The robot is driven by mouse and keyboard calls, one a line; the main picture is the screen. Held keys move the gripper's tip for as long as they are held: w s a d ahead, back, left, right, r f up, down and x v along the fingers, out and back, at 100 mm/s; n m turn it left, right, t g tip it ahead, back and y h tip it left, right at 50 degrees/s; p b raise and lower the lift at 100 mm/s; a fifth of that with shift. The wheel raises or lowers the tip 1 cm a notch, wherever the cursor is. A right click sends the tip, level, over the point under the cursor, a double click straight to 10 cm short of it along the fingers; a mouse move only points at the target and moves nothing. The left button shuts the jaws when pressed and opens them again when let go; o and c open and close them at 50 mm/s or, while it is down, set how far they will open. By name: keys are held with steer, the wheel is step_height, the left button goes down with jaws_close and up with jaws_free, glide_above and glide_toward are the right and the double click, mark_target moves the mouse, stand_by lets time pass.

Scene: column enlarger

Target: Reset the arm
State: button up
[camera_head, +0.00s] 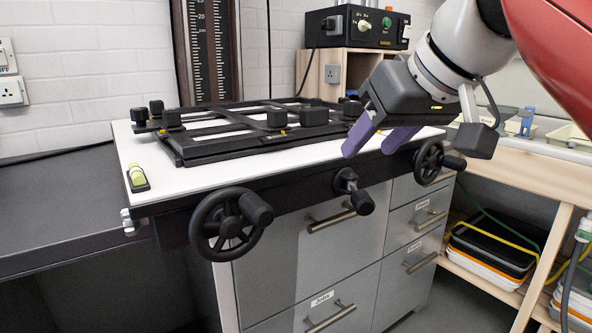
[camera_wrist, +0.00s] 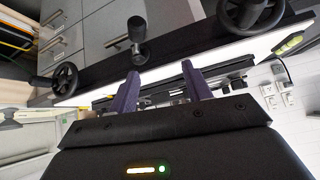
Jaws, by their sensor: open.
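My gripper (camera_head: 382,140) has two purple fingers and is open and empty. In the head view it hangs over the front right edge of the white baseboard (camera_head: 163,177), pointing down. It is above and between the crank knob (camera_head: 352,190) at the middle and the right handwheel (camera_head: 430,162), apart from both as far as I can tell. In the wrist view the fingers (camera_wrist: 161,92) stand apart with nothing between them, and the crank knob (camera_wrist: 138,40) shows beyond them.
The black easel frame (camera_head: 240,130) lies on the baseboard, behind the fingers. The left handwheel (camera_head: 231,224) juts out at the front. A scale column (camera_head: 208,50) and a black control box (camera_head: 357,27) stand behind. A wooden shelf (camera_head: 520,165) is at the right.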

steer(key=s+d+f+m+h, duration=0.1)
steer(key=s+f, duration=0.2)
steer(key=f, duration=0.8)
steer(key=s+d+f+m+g+h, duration=0.1)
steer(key=s+f, duration=0.3)
steer(key=f, duration=0.7)
steer(key=s+d+f+m+h, duration=0.2)
steer(key=s+d+f, duration=0.1)
steer(key=f, duration=0.8)
steer(key=shift+s+d+m+g, duration=0.15)
steer(key=shift+m+g, duration=0.15)
steer(key=shift+m, duration=0.1)
